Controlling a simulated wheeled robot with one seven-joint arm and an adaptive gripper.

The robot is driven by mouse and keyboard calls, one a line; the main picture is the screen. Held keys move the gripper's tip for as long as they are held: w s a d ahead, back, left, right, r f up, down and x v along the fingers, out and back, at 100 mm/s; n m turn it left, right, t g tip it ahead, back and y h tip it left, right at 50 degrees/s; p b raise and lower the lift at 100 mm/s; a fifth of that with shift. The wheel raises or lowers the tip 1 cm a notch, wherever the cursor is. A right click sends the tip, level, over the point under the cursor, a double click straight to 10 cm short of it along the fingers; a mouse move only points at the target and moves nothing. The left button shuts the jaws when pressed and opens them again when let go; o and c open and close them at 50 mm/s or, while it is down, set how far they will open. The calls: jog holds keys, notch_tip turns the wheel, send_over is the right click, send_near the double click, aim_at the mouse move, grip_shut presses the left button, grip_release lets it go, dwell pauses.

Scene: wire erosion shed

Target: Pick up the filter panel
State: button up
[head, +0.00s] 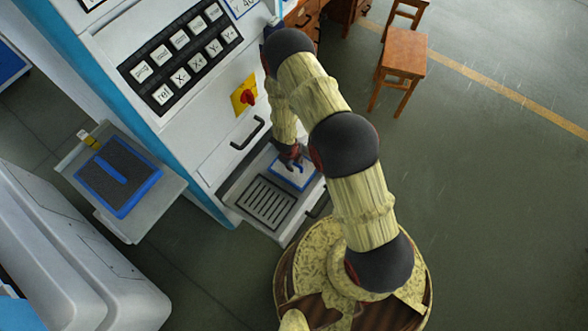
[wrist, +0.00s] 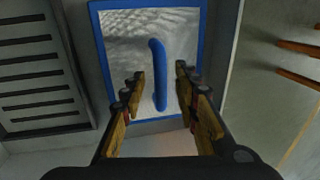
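A filter panel (head: 300,178) with a blue frame, pale mesh and a blue bar handle lies in the open bay at the foot of the white machine. In the wrist view the panel (wrist: 122,50) fills the upper middle, with its handle (wrist: 159,75) running lengthwise. My gripper (wrist: 160,80) is open, its two fingers on either side of the handle with gaps to both. I cannot tell how far down the fingertips reach. In the head view my gripper (head: 290,163) is over the panel and hides part of it.
A slotted grille (head: 266,201) is beside the panel in the bay. A second, dark blue-framed panel (head: 119,175) lies on a grey stand at the left. Above the bay are a black handle (head: 248,133) and red knob (head: 248,97). A wooden chair (head: 403,55) stands right.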

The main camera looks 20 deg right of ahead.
jog(key=shift+w+f, duration=0.1)
jog(key=shift+f, duration=0.25)
jog(key=shift+r, duration=0.1)
jog(key=shift+c, duration=1.2)
grip_shut()
